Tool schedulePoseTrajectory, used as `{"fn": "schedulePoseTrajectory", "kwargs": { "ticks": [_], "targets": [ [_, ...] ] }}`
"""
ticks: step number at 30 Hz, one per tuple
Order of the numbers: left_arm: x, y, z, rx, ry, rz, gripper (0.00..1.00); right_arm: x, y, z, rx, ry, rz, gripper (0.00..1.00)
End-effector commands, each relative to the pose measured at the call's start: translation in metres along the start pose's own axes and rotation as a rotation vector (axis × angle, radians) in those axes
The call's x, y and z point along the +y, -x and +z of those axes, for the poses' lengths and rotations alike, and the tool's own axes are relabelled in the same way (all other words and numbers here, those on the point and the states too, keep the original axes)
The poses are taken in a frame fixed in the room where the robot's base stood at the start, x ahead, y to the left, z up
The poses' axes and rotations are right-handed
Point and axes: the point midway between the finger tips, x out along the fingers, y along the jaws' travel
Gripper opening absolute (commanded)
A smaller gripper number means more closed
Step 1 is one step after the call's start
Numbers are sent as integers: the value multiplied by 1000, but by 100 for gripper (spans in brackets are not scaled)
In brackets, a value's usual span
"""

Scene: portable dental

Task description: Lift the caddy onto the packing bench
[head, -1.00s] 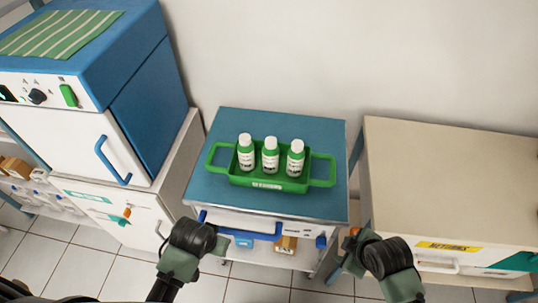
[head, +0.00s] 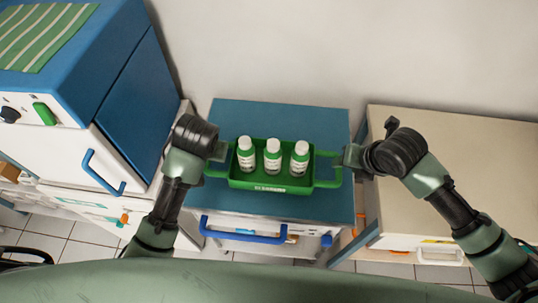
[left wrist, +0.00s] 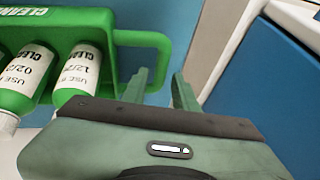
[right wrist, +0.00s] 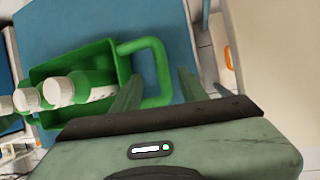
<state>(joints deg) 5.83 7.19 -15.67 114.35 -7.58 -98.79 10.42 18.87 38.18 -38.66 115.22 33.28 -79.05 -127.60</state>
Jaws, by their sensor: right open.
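The green caddy (head: 270,185) sits on a blue-topped cart (head: 285,112) in the head view, with a loop handle at each end. It holds three white-capped bottles with green and white labels (head: 273,157). My left gripper (head: 220,152) is at the caddy's left handle; in the left wrist view its fingers (left wrist: 160,92) are apart beside the handle loop (left wrist: 160,45). My right gripper (head: 347,157) is at the right handle; in the right wrist view its open fingers (right wrist: 158,92) straddle the handle's outer bar (right wrist: 163,75).
A beige bench (head: 455,150) stands to the right of the cart, its visible top clear. A blue and white cabinet unit (head: 130,110) stands close on the left, with a striped green cloth (head: 40,35) on top. A wall is behind the cart.

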Motion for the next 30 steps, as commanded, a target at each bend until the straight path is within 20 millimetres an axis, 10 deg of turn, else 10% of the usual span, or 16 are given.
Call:
{"fn": "schedulePoseTrajectory", "kwargs": {
  "ticks": [14,30],
  "targets": [
    [-1,-3,-5,1,3,-7,29,-3,-3,4,2,65,-5,43],
    [-2,-71,-5,0,3,-7,29,-3,-72,4,1,63,-6,43]
  ]
}}
